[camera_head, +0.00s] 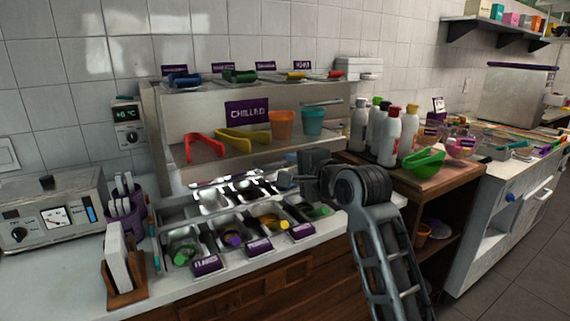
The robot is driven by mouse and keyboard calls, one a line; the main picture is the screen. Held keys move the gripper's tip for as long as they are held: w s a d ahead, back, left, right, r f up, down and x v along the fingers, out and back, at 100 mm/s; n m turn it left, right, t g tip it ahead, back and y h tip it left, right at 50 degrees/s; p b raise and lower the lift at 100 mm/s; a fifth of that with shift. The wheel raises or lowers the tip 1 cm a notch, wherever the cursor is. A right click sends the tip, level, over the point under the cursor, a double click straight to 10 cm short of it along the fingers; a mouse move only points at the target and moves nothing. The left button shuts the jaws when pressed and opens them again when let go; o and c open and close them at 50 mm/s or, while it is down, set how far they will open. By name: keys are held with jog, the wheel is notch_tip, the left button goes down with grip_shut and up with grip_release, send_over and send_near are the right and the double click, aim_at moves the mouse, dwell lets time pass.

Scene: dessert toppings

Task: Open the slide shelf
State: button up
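A pale shelf unit (158,142) stands on the counter against the tiled wall. A purple "CHILLED" sign (247,113) hangs at its upper level. Red tongs (205,148), yellow tongs (243,138), an orange cup (282,124) and a teal cup (313,121) sit on its middle level. I cannot tell which part of it slides. My gripper (284,178) is in front of the unit's lower right part, above the metal pans, pointing left. Its fingers are small and dark here, so its opening and any contact are unclear. My arm hides the lower right end of the unit.
Metal topping pans (214,198) with purple labels fill the counter below the unit. A purple utensil holder (125,222) and a napkin stand (126,292) are at left. Several bottles (390,138) and a green scoop (424,162) crowd the wooden cart (378,172) at right.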

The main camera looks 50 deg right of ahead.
aim_at(282, 164)
jog(key=shift+x, duration=2.1)
jog(key=shift+c, duration=0.2)
grip_shut()
jog(key=shift+f, duration=0.1)
